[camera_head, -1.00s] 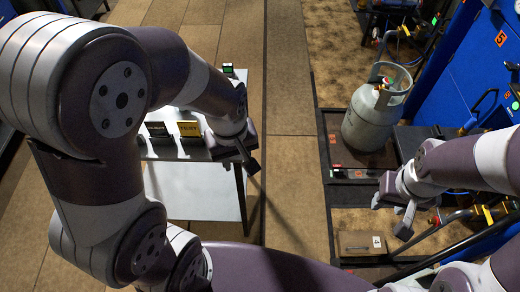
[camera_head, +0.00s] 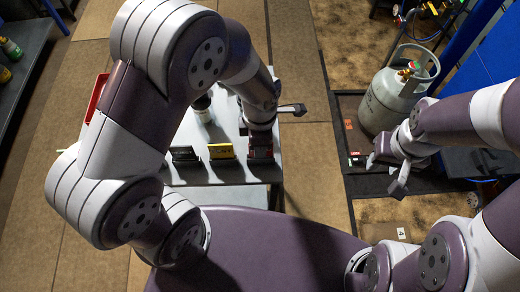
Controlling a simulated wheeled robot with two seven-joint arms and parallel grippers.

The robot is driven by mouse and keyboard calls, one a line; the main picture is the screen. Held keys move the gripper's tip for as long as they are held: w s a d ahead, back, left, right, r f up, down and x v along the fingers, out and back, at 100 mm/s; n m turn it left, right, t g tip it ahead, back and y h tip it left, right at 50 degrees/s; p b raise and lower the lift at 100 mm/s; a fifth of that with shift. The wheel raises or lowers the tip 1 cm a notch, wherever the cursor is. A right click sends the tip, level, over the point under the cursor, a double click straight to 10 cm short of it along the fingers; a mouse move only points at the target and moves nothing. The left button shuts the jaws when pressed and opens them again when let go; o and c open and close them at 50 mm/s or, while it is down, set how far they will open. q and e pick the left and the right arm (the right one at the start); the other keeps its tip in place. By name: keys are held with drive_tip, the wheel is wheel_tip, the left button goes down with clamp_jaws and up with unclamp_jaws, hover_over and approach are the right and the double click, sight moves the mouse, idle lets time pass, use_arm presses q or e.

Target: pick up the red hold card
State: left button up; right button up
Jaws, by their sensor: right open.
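A dark reddish card (camera_head: 260,154) stands at the right end of a row on the grey table, partly covered by my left gripper; I cannot read its face. A yellow card (camera_head: 221,152) and a black card (camera_head: 185,155) stand to its left. My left gripper (camera_head: 282,112) is over the table's right side, just above and behind the reddish card. One finger points right and the other is hidden, so its opening is unclear. My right gripper (camera_head: 386,173) is open and empty, off to the right near the gas cylinder.
The grey table (camera_head: 232,174) has a white round item (camera_head: 203,108) near its back. A grey gas cylinder (camera_head: 393,98) stands on a dark tray at right. A red object (camera_head: 95,98) shows partly behind my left arm. A dark shelf (camera_head: 22,55) is at far left.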

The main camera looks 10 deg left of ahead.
use_arm(q)
drive_tip(key=shift+f, duration=0.7)
drive_tip(key=shift+s+d+f, duration=0.1)
drive_tip(key=shift+d+f, duration=0.1)
drive_tip(key=shift+f, duration=0.1)
drive_tip(key=shift+a, duration=0.1)
clamp_jaws()
drive_tip(key=shift+r, duration=0.1)
